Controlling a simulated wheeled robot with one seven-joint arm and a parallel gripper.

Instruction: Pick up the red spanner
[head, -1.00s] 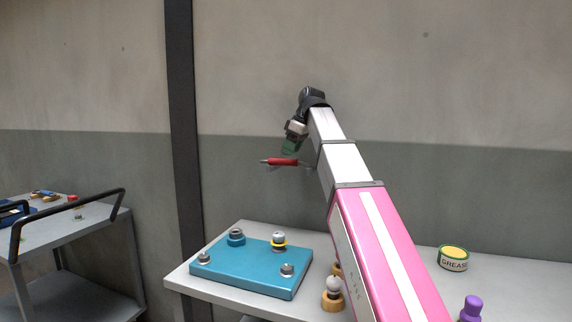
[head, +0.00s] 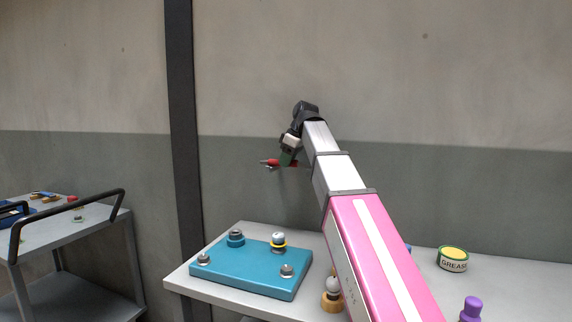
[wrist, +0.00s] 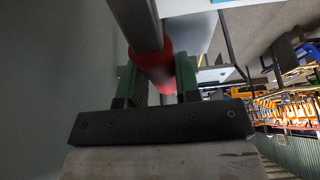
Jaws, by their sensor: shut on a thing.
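The red spanner (head: 272,162) is up in the air above the table, in front of the wall. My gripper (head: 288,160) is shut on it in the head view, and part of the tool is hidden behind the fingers. In the wrist view the spanner's red handle (wrist: 153,69) sits between my green finger pads (wrist: 158,82), with a grey metal shaft running up past them. The spanner's far end is out of the wrist view.
Below, a grey table (head: 217,308) bears a blue plate with several bolts (head: 245,272), a grease tin (head: 453,259) and a purple object (head: 471,309). A grey cart (head: 100,232) with a black handle stands at the left. The air around my gripper looks clear.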

